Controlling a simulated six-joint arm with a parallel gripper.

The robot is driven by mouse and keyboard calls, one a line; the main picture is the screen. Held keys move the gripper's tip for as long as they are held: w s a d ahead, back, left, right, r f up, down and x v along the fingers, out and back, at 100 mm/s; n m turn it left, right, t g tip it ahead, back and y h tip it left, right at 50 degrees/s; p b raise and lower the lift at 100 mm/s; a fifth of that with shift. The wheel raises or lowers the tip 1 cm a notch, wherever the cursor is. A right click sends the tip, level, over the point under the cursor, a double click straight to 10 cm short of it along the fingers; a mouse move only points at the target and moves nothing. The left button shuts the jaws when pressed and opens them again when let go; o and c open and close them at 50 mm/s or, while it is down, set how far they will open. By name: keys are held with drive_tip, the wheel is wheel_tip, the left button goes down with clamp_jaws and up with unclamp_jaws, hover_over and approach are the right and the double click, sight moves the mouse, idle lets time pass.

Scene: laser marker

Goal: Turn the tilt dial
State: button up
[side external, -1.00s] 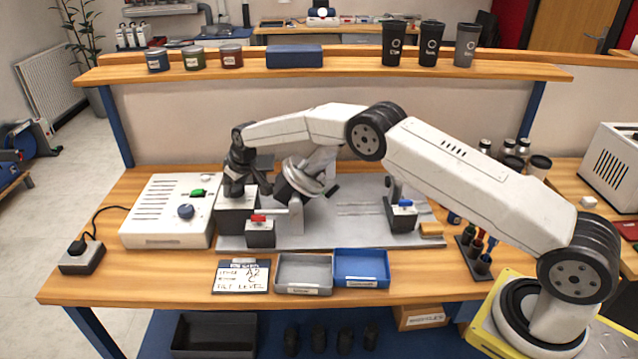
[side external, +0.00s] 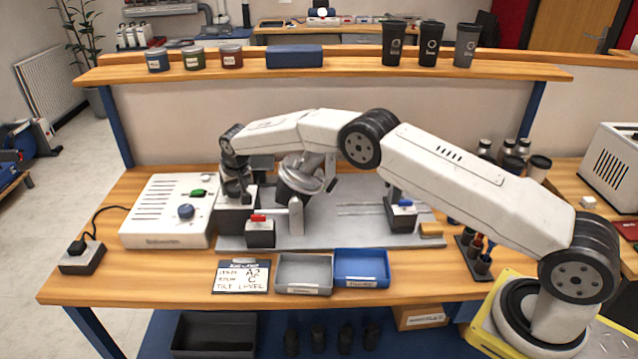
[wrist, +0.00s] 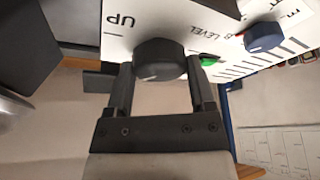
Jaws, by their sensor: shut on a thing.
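The tilt dial (wrist: 158,58) is a dark round knob with a short white line near its lower left edge in the wrist view. It sits on a white panel (wrist: 182,18) lettered "UP" and "LEVEL". My gripper (wrist: 158,72) has one finger on either side of the knob and is shut on it. In the side view my gripper (side external: 236,190) is over the dark box at the left end of the grey plate (side external: 340,236); the dial is hidden there. A tilted dark cylinder with a silver ring (side external: 298,180) stands right of my gripper.
The white control box (side external: 165,215) with a blue knob and green switch is to the left. Red-lever (side external: 260,232) and blue-lever (side external: 403,216) blocks stand on the plate. In front are a card (side external: 242,276) reading "TILT LEVEL", a grey tray (side external: 304,288) and a blue tray (side external: 361,283).

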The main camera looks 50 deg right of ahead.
drive_tip(key=shift+m+g+h, duration=0.3)
drive_tip(key=shift+m+h, duration=0.4)
drive_tip(key=shift+m, duration=1.2)
drive_tip(key=shift+m+g+h, duration=0.3)
drive_tip(key=shift+m, duration=0.8)
drive_tip(key=o, duration=1.2)
drive_tip(key=shift+a+r, duration=0.1)
drive_tip(key=shift+r, duration=0.05)
drive_tip(key=shift+a+r, duration=0.15)
drive_tip(key=shift+r, duration=0.25)
drive_tip(key=shift+v, duration=3.35)
drive_tip(key=shift+s, duration=0.15)
